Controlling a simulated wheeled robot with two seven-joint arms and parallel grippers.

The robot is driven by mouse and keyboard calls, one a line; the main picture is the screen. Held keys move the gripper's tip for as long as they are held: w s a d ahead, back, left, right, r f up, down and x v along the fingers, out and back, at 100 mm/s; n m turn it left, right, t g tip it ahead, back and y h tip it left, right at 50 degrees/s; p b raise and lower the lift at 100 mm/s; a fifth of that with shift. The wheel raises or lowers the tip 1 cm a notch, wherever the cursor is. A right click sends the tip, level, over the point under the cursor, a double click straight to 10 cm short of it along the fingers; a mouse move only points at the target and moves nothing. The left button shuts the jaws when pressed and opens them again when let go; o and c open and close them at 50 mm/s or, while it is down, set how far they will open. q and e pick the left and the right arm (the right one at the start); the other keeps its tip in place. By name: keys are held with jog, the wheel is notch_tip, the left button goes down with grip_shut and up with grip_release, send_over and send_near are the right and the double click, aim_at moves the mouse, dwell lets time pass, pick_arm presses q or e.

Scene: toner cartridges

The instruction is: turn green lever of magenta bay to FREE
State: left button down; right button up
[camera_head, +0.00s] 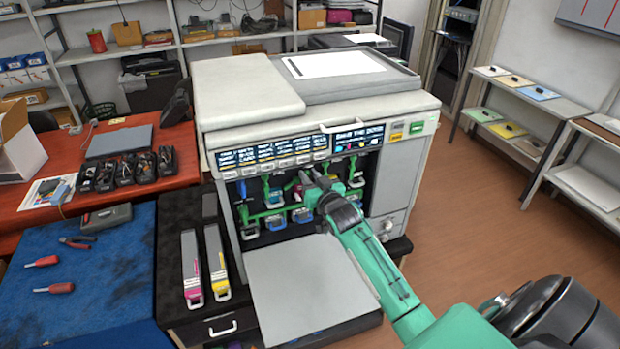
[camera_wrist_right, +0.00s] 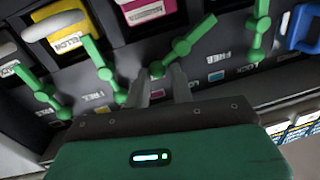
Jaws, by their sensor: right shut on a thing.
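My right gripper (camera_head: 312,190) reaches into the open front of the printer (camera_head: 300,135). In the right wrist view the gripper (camera_wrist_right: 160,82) is closed around the lower knob end of a green lever (camera_wrist_right: 195,39), one finger on each side. The lever slants from the knob up to the right. It sits in front of the magenta cartridge (camera_wrist_right: 147,14), which is in its bay. A small red-pink square (camera_wrist_right: 157,93) shows between the fingers. In the head view my gripper hides much of this lever. My left gripper is not in view.
Neighbouring green levers stand close on both sides, one by the yellow cartridge (camera_wrist_right: 80,22) and one by the blue handle (camera_wrist_right: 303,28). The lowered front door (camera_head: 305,285) lies below my right arm. Two loose cartridges (camera_head: 191,262) (camera_head: 216,258) lie on the dark cabinet at left.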

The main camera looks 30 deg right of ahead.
jog(key=shift+f+m, duration=0.5)
jog(key=shift+f, duration=0.1)
grip_shut()
jog(key=shift+s+d+f+m+b, duration=0.1)
jog(key=shift+f+m+b, duration=0.2)
jog(key=shift+m, duration=0.4)
jog(key=shift+f+m+b, duration=0.15)
jog(key=shift+m+b, duration=0.15)
jog(key=shift+m, duration=0.4)
jog(key=o, duration=1)
grip_release()
jog(key=shift+s, duration=0.1)
jog(key=s+b, duration=0.1)
jog(key=s, duration=0.3)
jog(key=s+a+b, duration=0.1)
jog(key=s, duration=0.4)
jog(key=s+b, duration=0.2)
jog(key=s, duration=0.2)
jog(key=shift+s+a+f, duration=0.1)
jog(key=shift+s+a, duration=0.2)
jog(key=shift+a, duration=0.05)
